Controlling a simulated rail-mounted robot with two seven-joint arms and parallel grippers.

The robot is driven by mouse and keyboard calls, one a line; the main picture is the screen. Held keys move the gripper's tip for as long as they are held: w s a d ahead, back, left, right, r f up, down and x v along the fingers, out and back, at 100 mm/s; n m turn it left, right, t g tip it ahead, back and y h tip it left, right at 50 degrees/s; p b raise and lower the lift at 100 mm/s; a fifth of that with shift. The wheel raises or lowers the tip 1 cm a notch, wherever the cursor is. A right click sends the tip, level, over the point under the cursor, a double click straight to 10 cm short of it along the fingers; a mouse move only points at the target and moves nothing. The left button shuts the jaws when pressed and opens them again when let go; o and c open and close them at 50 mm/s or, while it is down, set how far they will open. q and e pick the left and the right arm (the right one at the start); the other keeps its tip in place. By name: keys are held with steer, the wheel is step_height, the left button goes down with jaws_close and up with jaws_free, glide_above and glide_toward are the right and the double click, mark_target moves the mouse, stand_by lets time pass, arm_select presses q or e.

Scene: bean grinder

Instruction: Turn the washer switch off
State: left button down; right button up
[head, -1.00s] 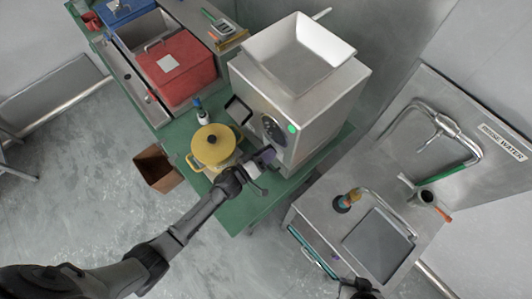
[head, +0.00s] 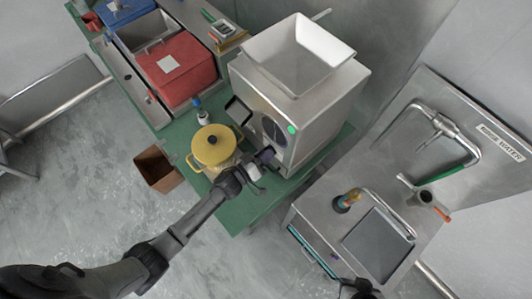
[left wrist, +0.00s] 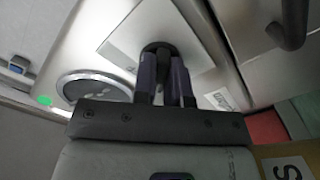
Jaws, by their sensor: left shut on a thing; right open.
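A boxy metal machine (head: 325,105) with a white hopper on top stands on the green table. Its front has a round grey port (head: 272,130) and a green dot. My left gripper (head: 265,156) is at the lower part of that front. In the left wrist view, its purple-grey fingers (left wrist: 165,72) are shut on a dark round knob (left wrist: 157,47), mostly hidden behind them, on a pale square plate (left wrist: 120,45). The knob's setting cannot be read. My right gripper (head: 358,290) is open at the bottom edge, partly cut off and apart from the machine.
A yellow pot (head: 213,147) stands close to my left wrist. A red box (head: 178,68) and a blue bin (head: 122,10) sit farther back. A metal sink (head: 378,246) with taps is at right. A brown box (head: 157,168) is on the open floor.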

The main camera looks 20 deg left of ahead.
arm_select(q)
steer(key=m, duration=0.2)
steer(key=shift+m, duration=0.4)
steer(key=m, duration=0.3)
steer(key=shift+m, duration=0.9)
steer(key=c, duration=1.2)
jaws_free()
steer(key=shift+o, duration=0.2)
steer(key=v, duration=1.4)
steer(key=shift+w, duration=0.1)
